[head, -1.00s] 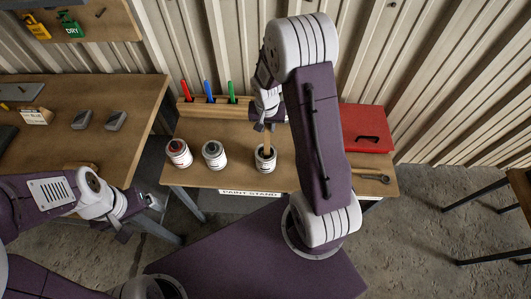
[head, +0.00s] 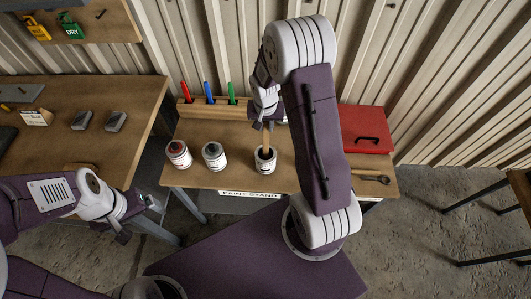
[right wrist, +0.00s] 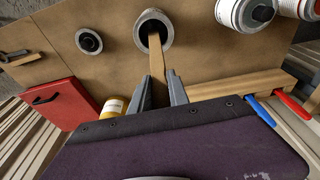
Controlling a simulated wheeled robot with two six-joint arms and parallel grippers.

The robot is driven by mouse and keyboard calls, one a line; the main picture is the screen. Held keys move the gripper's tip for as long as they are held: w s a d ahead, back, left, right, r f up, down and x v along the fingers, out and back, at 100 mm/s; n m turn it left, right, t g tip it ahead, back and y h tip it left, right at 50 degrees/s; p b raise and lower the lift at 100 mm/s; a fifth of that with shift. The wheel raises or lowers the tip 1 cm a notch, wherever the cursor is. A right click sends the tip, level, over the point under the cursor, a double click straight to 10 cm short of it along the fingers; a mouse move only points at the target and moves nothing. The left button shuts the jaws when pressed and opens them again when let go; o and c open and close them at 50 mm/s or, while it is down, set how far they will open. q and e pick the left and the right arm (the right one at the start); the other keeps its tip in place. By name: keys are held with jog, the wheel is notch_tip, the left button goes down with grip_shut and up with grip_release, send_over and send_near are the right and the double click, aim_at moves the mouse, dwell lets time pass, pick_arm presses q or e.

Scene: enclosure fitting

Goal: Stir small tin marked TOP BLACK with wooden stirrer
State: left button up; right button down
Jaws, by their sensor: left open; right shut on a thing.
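An open small tin (head: 265,160) with dark contents stands on the paint stand. Its label is too small to read. The wooden stirrer (head: 267,138) stands in the tin with its lower end inside the mouth. My right gripper (head: 267,123) is shut on the stirrer's upper part, above the tin. In the right wrist view the fingers (right wrist: 160,92) hold the stirrer (right wrist: 156,58), which reaches into the tin's dark opening (right wrist: 154,30). My left gripper (head: 138,220) is open and empty, low at the left, away from the tins.
Two more tins, one reddish (head: 178,154) and one grey-topped (head: 214,155), stand left of the open tin. A wooden rack (head: 200,108) holds red, blue and green handles. A red box (head: 366,129) is at right. A round lid-like piece (right wrist: 89,41) lies near the tin.

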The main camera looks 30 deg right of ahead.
jog(key=shift+w+d+r+p, duration=0.15)
jog(key=shift+r+p, duration=0.8)
jog(key=shift+r, duration=0.1)
jog(key=shift+w+d+r+p, duration=0.1)
jog(key=shift+w+r+p, duration=0.1)
jog(key=shift+r+p, duration=0.8)
jog(key=shift+w+d+r+p, duration=0.15)
jog(key=shift+r+p, duration=0.7)
jog(key=shift+r, duration=0.3)
jog(key=shift+f, duration=0.1)
notch_tip(320, 180, up, 5)
jog(key=p, duration=0.4)
